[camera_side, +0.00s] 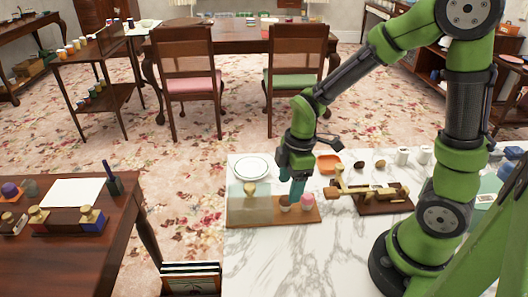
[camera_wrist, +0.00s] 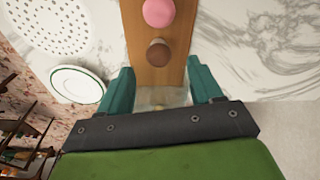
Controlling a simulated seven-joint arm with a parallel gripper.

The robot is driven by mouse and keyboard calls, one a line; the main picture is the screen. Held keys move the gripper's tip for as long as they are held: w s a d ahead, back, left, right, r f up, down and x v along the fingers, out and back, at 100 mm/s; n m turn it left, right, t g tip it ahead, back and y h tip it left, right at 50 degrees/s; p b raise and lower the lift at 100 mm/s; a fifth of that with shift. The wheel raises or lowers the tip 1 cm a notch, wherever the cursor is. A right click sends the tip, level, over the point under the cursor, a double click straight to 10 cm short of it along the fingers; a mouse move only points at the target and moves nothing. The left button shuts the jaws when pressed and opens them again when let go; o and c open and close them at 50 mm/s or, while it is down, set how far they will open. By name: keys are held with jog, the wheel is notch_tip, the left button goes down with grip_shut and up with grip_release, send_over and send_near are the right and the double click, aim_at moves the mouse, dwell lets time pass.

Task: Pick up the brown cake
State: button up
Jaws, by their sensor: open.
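The brown cake (camera_wrist: 158,52) sits upright on a narrow wooden board, just beyond my fingertips in the wrist view. In the side view the brown cake (camera_side: 285,207) stands on the same board (camera_side: 245,222), just beside and below my fingers. A pink cake (camera_wrist: 159,12) stands farther along the board; it also shows in the side view (camera_side: 306,203). My gripper (camera_wrist: 161,85) is open, its two teal fingers spread across the board's width, with no cake between them. In the side view my gripper (camera_side: 297,198) points down over the board and is partly edge-on.
A pale see-through block or cover (camera_side: 250,204) stands at the board's left end. A white plate (camera_side: 251,167) lies behind it. An orange dish (camera_side: 329,163) and a wooden rack-like piece (camera_side: 370,192) are to the right. The marble front is clear.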

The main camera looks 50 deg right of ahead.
aim_at(286, 198)
jog(key=f, duration=0.5)
jog(key=shift+w+a+f, duration=0.3)
jog(key=shift+f, duration=0.05)
jog(key=c, duration=1.1)
